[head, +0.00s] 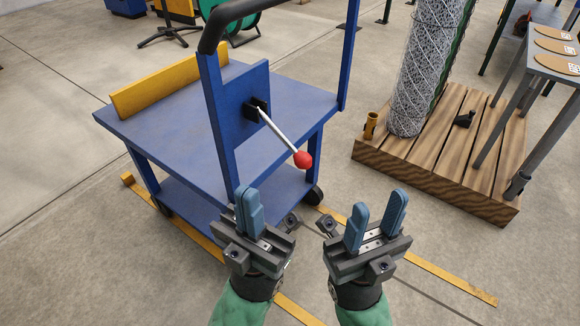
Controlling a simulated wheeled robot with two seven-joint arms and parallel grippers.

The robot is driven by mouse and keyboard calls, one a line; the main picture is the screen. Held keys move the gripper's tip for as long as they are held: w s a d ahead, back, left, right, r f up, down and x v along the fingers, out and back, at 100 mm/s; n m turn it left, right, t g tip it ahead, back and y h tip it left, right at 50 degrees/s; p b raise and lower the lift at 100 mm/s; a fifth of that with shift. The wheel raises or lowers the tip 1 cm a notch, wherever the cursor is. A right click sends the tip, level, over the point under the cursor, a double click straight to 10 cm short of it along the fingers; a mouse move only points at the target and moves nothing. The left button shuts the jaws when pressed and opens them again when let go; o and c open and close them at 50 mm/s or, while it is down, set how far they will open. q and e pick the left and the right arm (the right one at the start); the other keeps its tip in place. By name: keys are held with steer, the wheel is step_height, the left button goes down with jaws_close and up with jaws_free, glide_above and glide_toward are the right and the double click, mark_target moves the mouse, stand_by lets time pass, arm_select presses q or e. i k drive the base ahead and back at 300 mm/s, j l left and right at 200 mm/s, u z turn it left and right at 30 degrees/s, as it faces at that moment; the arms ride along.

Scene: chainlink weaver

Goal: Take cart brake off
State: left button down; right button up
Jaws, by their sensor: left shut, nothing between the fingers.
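The blue cart (190,97) stands on the floor in front of me, with a flat top, a lower shelf and an upright push-handle frame. Its brake lever (280,130) is a silver rod ending in a red knob (302,160); it slopes down to the right from a black pivot (256,108) on a blue plate. My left gripper (249,210) is shut and empty, below and left of the knob, apart from it. My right gripper (375,222) is open and empty, below and right of the knob.
A wooden pallet (440,165) at the right holds a mesh roll (425,70) and small items. Yellow strips (440,272) mark the floor around the cart. A yellow rail (165,82) edges the cart top.

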mark_target(303, 161)
steer(key=k+l+u, duration=0.1)
steer(key=l, duration=0.3)
steer(key=k+l, duration=0.2)
steer(key=l, duration=0.2)
steer(key=k+l+u, duration=0.15)
steer(key=l, duration=0.25)
